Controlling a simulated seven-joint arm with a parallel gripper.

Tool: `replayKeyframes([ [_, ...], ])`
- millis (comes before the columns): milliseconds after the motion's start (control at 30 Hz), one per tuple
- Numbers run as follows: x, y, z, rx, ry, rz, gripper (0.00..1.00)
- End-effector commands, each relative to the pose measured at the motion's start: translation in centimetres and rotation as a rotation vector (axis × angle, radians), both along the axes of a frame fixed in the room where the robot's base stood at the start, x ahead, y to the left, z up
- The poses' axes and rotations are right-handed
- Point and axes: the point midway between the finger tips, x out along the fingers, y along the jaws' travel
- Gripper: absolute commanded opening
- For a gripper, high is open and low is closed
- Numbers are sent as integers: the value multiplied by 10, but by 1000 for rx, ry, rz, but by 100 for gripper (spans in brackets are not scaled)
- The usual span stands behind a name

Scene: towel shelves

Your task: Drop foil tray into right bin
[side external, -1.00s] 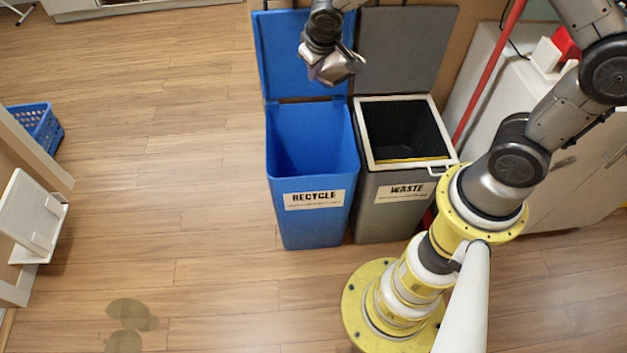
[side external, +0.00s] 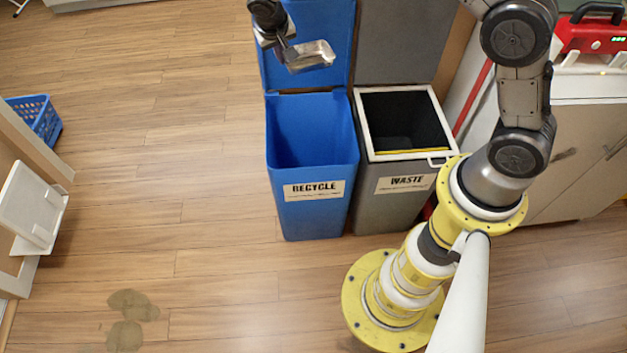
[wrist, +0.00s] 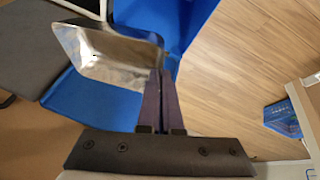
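The foil tray (side external: 310,56) is a shiny silver pan held in my gripper (side external: 284,50), in front of the raised blue lid. In the wrist view the tray (wrist: 105,55) is pinched by one wall between the two fingers of my gripper (wrist: 163,80). The blue bin (side external: 312,215) labelled RECYCLE stands open on the left. The grey bin (side external: 390,210) labelled WASTE stands open on the right, with a white rim. My gripper and the tray are up above and behind the blue bin's opening, not over the grey bin.
Both bin lids stand raised, the blue lid (side external: 315,75) and the grey lid (side external: 400,60). A counter (side external: 580,140) with a red case (side external: 595,35) is at the right. A blue basket (side external: 38,118) sits far left. The wooden floor left of the bins is clear apart from stains.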

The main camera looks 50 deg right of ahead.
Motion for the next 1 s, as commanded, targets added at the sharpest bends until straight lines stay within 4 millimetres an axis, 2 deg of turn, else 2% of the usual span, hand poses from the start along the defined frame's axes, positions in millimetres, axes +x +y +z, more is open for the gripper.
replayKeyframes([
  [133, 19, -12, -30, -2, 4, -59, 0],
  [333, 37, -29, -80, -2, 5, -121, 0],
  [500, 39, -43, -128, -4, 6, -149, 0],
  [600, 35, -49, -151, -3, 5, -158, 0],
  [1000, 28, -54, -189, -2, 4, -164, 0],
])
